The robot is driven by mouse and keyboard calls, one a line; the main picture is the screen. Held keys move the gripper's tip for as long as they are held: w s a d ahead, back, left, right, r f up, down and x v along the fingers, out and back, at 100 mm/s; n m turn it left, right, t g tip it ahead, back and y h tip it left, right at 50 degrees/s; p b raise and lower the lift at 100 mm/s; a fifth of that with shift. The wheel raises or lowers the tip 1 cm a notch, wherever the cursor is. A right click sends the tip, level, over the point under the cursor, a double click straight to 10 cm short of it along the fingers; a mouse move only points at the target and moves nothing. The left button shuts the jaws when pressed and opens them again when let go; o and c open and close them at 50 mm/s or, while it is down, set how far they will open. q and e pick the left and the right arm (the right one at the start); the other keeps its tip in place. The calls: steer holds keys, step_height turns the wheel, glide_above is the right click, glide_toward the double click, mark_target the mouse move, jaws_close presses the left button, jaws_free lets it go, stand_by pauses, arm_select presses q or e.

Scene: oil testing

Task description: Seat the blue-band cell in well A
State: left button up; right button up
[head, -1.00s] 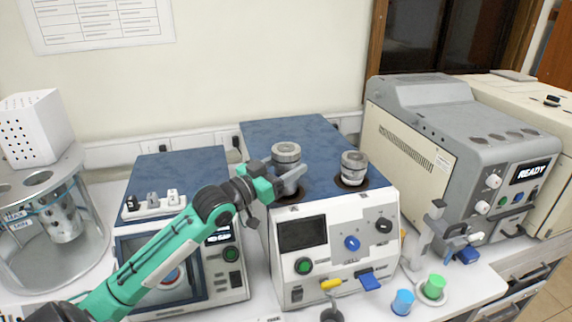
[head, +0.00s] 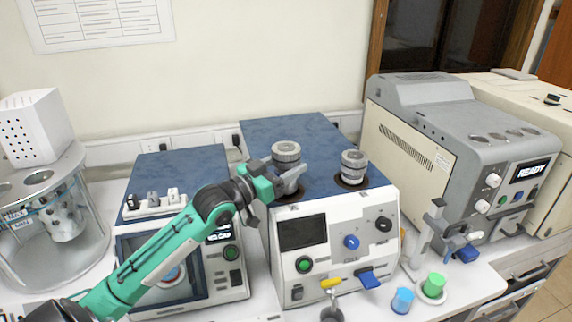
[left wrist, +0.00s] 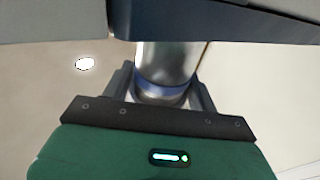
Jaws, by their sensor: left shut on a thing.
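My left gripper (head: 278,182) is shut on a metal cell with a knurled cap (head: 286,153). The left wrist view shows this cell between the fingers, with a blue band (left wrist: 160,90) round its lower visible part. In the head view the cell is upright over the left well (head: 287,196) of the blue-topped tester (head: 325,148). It stands higher than a similar capped cell (head: 353,165) in the right well. The gripper hides its lower part, so I cannot tell how far it is in. No letter shows at the wells.
A grey READY machine (head: 462,130) stands right. Blue (head: 402,301) and green (head: 434,286) cups are at the front right.

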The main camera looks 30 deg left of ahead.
arm_select(q)
steer(key=shift+f, duration=0.15)
steer(key=shift+f+b, duration=0.35)
steer(key=shift+f, duration=0.15)
steer(key=shift+f+b, duration=0.75)
steer(key=shift+f, duration=0.65)
steer(key=o, duration=1.2)
steer(key=shift+o, duration=0.2)
steer(key=shift+f, duration=0.15)
steer(key=shift+s, duration=0.15)
